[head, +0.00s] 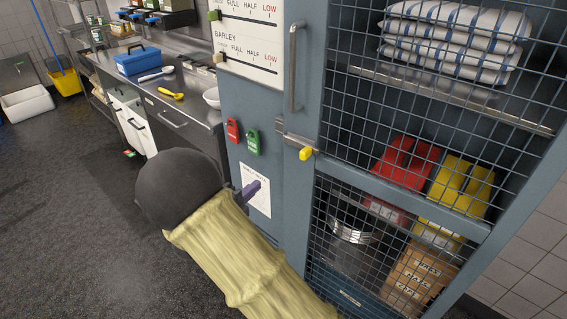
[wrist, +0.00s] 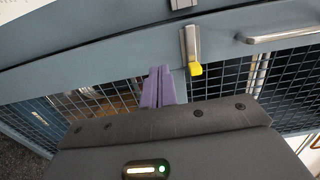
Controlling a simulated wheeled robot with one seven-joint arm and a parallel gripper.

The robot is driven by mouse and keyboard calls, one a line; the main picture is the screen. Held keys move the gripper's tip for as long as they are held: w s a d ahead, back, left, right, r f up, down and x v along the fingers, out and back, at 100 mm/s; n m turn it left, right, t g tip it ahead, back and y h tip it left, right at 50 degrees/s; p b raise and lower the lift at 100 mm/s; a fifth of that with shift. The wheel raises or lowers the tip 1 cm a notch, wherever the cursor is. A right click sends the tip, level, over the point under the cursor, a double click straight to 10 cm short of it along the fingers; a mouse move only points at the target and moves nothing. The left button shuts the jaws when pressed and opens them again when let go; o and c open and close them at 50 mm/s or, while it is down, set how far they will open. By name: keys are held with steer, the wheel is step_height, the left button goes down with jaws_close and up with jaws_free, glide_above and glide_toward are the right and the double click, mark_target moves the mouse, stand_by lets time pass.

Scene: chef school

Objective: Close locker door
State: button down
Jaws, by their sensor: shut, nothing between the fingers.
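The locker door (head: 312,95) is a blue-grey frame with wire mesh panels and a vertical metal handle (head: 295,68). A metal latch with a yellow tip (head: 305,153) sits at its left edge; the latch (wrist: 191,48) and handle (wrist: 285,35) also show in the wrist view. I cannot tell whether the door is fully flush with its frame. My gripper (head: 251,188) has purple fingers, shut and empty, in front of the panel left of the door and below the latch. In the wrist view the fingertips (wrist: 160,72) are together beside the yellow tip; contact is unclear.
Folded striped cloths (head: 455,40), a red item (head: 405,160), a yellow item (head: 460,185) and a cardboard box (head: 420,275) are behind the mesh. A steel counter (head: 190,110) with a blue toolbox (head: 138,60) stands left. Dark floor (head: 70,200) is clear at left.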

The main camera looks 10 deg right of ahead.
mark_target(291, 157)
steer(key=shift+s+d+r, duration=0.1)
steer(key=shift+d, duration=0.1)
steer(key=p+x, duration=0.3)
steer(key=x, duration=1.1)
